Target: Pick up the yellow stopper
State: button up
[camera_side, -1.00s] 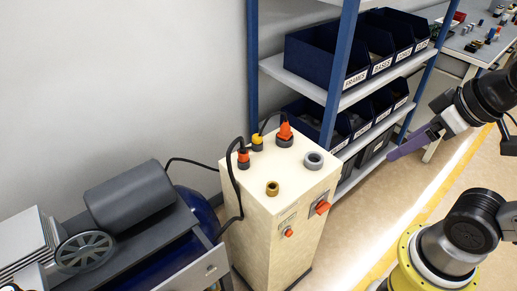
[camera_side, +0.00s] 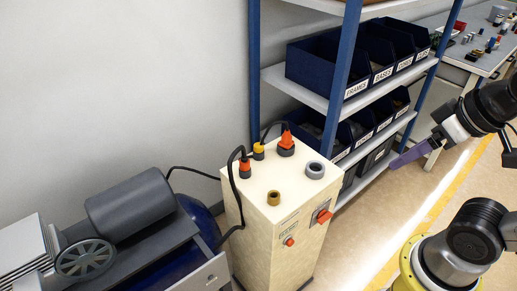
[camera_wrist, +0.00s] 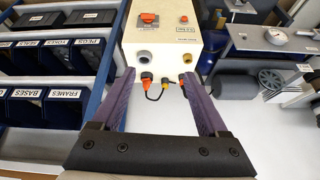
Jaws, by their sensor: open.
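The yellow stopper (camera_side: 258,149) sits upright on the back of the cream cabinet's top (camera_side: 245,190), between two orange stoppers (camera_side: 245,166) (camera_side: 287,141). A black cord runs near it. In the wrist view the yellow stopper (camera_wrist: 166,83) shows small, between the orange ones and between my fingers in the picture. My gripper (camera_side: 396,161) has purple fingers and is open and empty. In the side view it is well to the right of the cabinet, apart from the stopper. The wrist view shows both fingers spread wide (camera_wrist: 158,76).
A grey ring (camera_side: 315,169) and a brass ring (camera_side: 273,198) stand on the cabinet top. A blue shelf rack with bins (camera_side: 325,60) stands behind, between cabinet and far bench. A motor (camera_side: 130,207) is at left. Open floor lies between my arm and the cabinet.

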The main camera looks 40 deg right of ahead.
jog(key=w+r+m+g, duration=0.1)
jog(key=w+r+m, duration=1.15)
jog(key=w, duration=0.55)
jog(key=m+g, duration=0.2)
jog(key=g, duration=0.3)
send_over(258, 145)
jog(key=f, duration=2.9)
jog(key=shift+w+d+f, duration=0.1)
jog(key=shift+d, duration=0.15)
jog(key=shift+a+f, duration=0.2)
jog(key=shift+f, duration=2.75)
